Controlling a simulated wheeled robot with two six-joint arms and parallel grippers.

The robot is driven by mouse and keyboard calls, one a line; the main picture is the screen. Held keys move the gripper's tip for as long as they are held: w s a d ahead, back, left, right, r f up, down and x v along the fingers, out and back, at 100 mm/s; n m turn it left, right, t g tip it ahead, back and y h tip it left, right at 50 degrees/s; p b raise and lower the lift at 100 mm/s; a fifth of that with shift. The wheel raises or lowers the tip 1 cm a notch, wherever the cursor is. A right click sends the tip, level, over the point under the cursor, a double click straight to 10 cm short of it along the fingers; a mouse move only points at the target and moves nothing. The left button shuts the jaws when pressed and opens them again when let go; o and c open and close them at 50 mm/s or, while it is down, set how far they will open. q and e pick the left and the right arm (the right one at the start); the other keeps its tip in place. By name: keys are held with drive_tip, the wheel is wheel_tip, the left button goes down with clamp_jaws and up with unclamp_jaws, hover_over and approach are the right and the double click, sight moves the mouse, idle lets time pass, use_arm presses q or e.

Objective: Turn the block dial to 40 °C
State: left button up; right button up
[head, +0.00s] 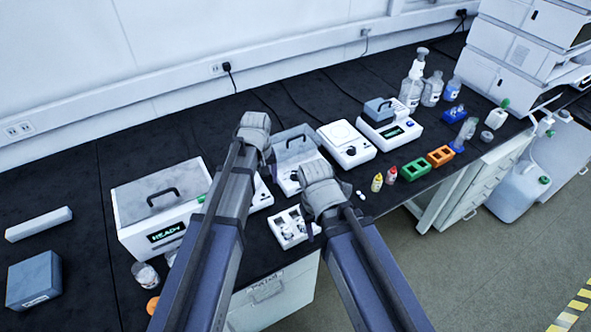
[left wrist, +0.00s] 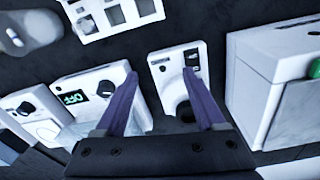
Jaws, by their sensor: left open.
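The block heater (head: 295,150) has a grey lid with a handle and stands mid-bench in the head view. My left gripper (left wrist: 160,78) is open and empty there, one finger near the dial's side; contact cannot be told. In the head view my left gripper (head: 255,132) is above and behind the small instruments. My right gripper (head: 320,188) is in front of the heater, its fingers hidden.
A lidded bath (head: 130,238) reading READY stands left. A small white device (left wrist: 160,65) sits beside the heater, a stirrer (head: 345,145) with a knob to its right. A white tray (head: 282,238) lies close in front. Small bottles and coloured racks stand further right.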

sight(296, 173)
use_arm(q)
drive_tip(key=w+d+n, duration=0.1)
drive_tip(key=w+d, duration=0.2)
drive_tip(key=w+d+n, duration=0.1)
drive_tip(key=w+d, duration=0.2)
drive_tip(key=w, duration=0.1)
drive_tip(key=w+d+n, duration=0.2)
drive_tip(key=w+d, duration=0.1)
drive_tip(key=w, duration=0.1)
drive_tip(key=shift+d, duration=0.3)
wheel_tip(296, 173, down, 8)
drive_tip(key=b, duration=0.8)
drive_tip(key=shift+s, duration=0.1)
drive_tip(key=shift+r, duration=0.1)
drive_tip(key=shift+c, duration=0.4)
clamp_jaws()
